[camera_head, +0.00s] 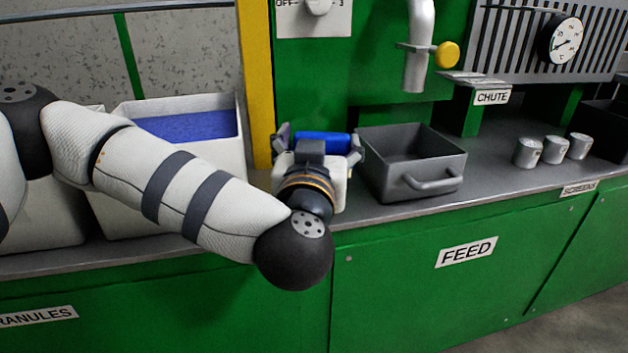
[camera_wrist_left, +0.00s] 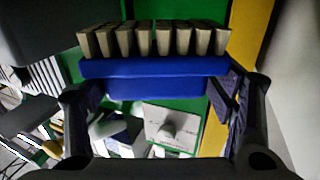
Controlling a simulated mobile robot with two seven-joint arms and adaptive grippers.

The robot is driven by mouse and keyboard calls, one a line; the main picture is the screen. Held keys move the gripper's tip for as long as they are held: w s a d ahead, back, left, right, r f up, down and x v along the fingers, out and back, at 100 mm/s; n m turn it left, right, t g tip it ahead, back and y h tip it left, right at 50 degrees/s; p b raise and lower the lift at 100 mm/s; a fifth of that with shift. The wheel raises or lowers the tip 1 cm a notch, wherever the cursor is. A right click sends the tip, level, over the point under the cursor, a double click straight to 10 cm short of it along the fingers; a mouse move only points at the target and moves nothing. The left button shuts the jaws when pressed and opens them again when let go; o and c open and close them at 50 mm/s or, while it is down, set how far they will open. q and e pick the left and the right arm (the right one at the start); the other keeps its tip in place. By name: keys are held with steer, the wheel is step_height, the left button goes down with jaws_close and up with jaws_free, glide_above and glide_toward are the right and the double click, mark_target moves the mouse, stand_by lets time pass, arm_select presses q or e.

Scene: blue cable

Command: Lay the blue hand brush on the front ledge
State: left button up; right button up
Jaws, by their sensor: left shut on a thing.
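The blue hand brush (camera_head: 323,142) is held in my left gripper (camera_head: 318,150), above the grey front ledge (camera_head: 420,206) and left of the grey tray. In the left wrist view the brush's blue body (camera_wrist_left: 155,68) spans between the fingers of my left gripper (camera_wrist_left: 158,92), one at each end. Its pale bristle tufts (camera_wrist_left: 152,40) stick out toward the top of that picture. In the head view my wrist hides the lower part of the brush and the ledge below it. My right gripper is not in view.
A grey handled tray (camera_head: 383,166) stands right of my gripper, under the pipe (camera_head: 418,50). White bins (camera_head: 130,215) stand at the left, one holding blue granules (camera_head: 185,126). A yellow post (camera_head: 257,80) rises behind. Three metal cans (camera_head: 554,149) stand at the right.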

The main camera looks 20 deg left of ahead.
arm_select(q)
steer(key=shift+a+f, duration=0.65)
steer(key=shift+f, duration=0.15)
steer(key=f+b, duration=0.2)
steer(key=f, duration=0.2)
steer(key=shift+a+b, duration=0.25)
steer(key=shift+b, duration=0.15)
steer(key=shift+s+r, duration=0.1)
steer(key=shift+r, duration=0.25)
steer(key=o, duration=0.9)
steer(key=shift+f, duration=0.1)
steer(key=shift+o, duration=0.2)
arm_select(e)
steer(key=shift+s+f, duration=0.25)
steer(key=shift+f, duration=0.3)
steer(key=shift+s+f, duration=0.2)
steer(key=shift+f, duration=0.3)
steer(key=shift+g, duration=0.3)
